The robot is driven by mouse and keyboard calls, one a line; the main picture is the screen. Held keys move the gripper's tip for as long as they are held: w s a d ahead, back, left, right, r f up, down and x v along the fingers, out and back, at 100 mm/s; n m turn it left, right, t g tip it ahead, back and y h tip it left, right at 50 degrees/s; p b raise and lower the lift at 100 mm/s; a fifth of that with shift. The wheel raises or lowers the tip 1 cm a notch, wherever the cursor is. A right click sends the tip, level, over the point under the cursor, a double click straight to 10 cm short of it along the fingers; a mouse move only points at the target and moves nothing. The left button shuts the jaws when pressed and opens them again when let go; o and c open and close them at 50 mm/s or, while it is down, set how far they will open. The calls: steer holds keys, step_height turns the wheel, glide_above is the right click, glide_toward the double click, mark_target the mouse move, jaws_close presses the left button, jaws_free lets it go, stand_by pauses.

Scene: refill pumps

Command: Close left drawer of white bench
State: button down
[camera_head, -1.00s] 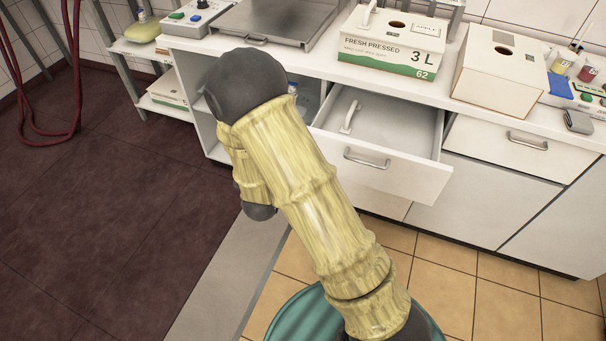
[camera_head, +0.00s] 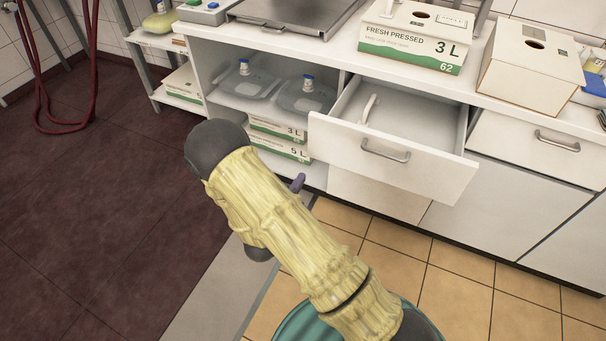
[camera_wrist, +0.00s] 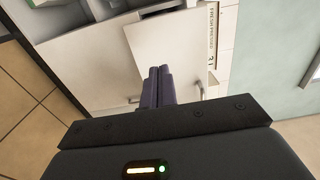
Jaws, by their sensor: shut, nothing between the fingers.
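The left drawer (camera_head: 390,170) of the white bench (camera_head: 470,97) is pulled out, in the middle of the head view. Its front carries a metal bar handle (camera_head: 385,151). A white curved piece (camera_head: 370,109) lies inside it. My gripper is mostly hidden behind my arm in the head view; a purple fingertip (camera_head: 298,183) shows left of and below the drawer front. In the wrist view my gripper (camera_wrist: 159,72) has its purple fingers together and empty, in front of a white panel (camera_wrist: 185,40). I cannot tell whether they touch it.
The open shelf bay (camera_head: 212,72) left of the drawer holds jugs (camera_head: 305,97) and green-white boxes (camera_head: 280,148). A closed drawer (camera_head: 535,140) is to the right. A fresh pressed carton (camera_head: 415,38) and a cream box (camera_head: 530,65) stand on top. Tiled floor is clear in front.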

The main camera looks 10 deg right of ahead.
mark_target(322, 146)
steer(key=x, duration=1.2)
steer(key=shift+w+d, duration=0.15)
steer(key=shift+w, duration=0.05)
steer(key=shift+s+d, duration=0.1)
